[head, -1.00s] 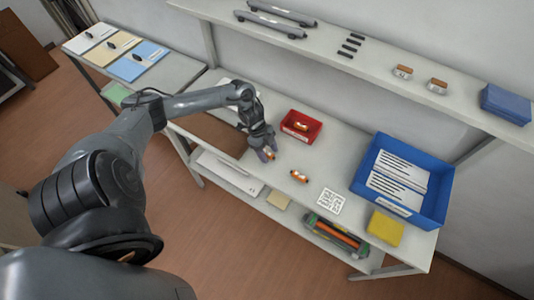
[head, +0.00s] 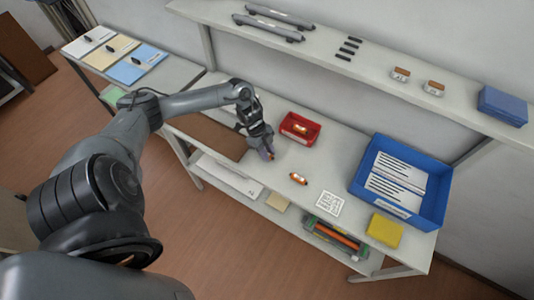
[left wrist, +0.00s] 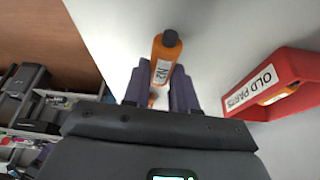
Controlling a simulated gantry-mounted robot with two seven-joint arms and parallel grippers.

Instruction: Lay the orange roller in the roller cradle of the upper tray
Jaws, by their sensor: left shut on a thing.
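My left gripper (head: 266,153) is over the bench, just left of the red box. In the left wrist view, its purple fingers (left wrist: 162,90) are shut on a small orange cylinder (left wrist: 162,62) with a dark end and a white label. It looks like an orange roller and sticks out past the fingertips; its near end is between them. A similar orange piece (head: 299,179) lies loose on the bench, and another (head: 300,128) is in the red box. I cannot make out the upper tray or its roller cradle. My right gripper is not in view.
The red box (left wrist: 250,88) reads OLD PARTS. A shelf (head: 365,58) runs above the back. The bench between red box and blue bin is mostly clear.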

